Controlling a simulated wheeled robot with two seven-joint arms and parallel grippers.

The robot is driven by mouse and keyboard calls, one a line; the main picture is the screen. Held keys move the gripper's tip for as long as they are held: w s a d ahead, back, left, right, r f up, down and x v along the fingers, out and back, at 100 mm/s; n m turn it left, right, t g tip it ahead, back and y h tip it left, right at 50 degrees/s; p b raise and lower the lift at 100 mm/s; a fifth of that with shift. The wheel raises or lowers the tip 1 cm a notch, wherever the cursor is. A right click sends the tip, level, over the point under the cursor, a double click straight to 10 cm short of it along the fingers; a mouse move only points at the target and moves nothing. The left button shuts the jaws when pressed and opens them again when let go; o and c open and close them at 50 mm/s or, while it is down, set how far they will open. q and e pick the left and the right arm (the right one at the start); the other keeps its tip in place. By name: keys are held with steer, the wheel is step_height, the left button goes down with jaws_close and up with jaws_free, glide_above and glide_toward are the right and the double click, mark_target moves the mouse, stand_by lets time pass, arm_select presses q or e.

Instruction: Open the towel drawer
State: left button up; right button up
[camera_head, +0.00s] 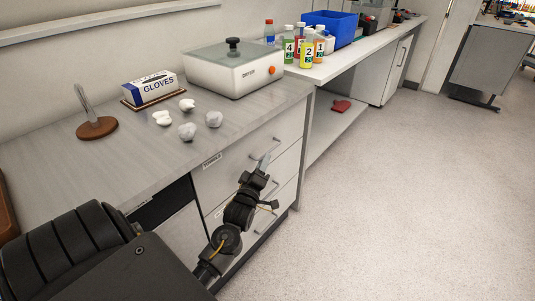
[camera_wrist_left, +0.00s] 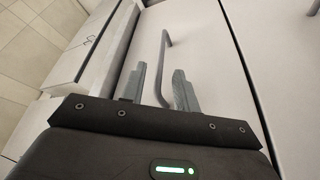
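The towel drawer (camera_head: 232,166) is the top drawer under the counter, with a small label at its upper left. Its front looks flush with the cabinet, so it appears shut. Its bar handle (camera_head: 279,142) is partly behind my left gripper (camera_head: 264,163), which is at the drawer front. In the left wrist view, the two fingers of my left gripper (camera_wrist_left: 160,88) stand apart, with a bar handle (camera_wrist_left: 164,62) between them. I see a gap on both sides of the bar. My right gripper is in neither view.
More drawers (camera_head: 284,168) lie below. On the counter (camera_head: 70,165) are a glove box (camera_head: 151,88), crumpled white pieces (camera_head: 187,131), a brown-based stand (camera_head: 97,127) and a white device (camera_head: 234,72). Bottles (camera_head: 306,52) and a blue bin (camera_head: 333,24) stand farther back. The floor (camera_head: 400,190) at right is clear.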

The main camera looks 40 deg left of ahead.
arm_select(q)
steer(key=shift+x, duration=2.4)
jaws_close()
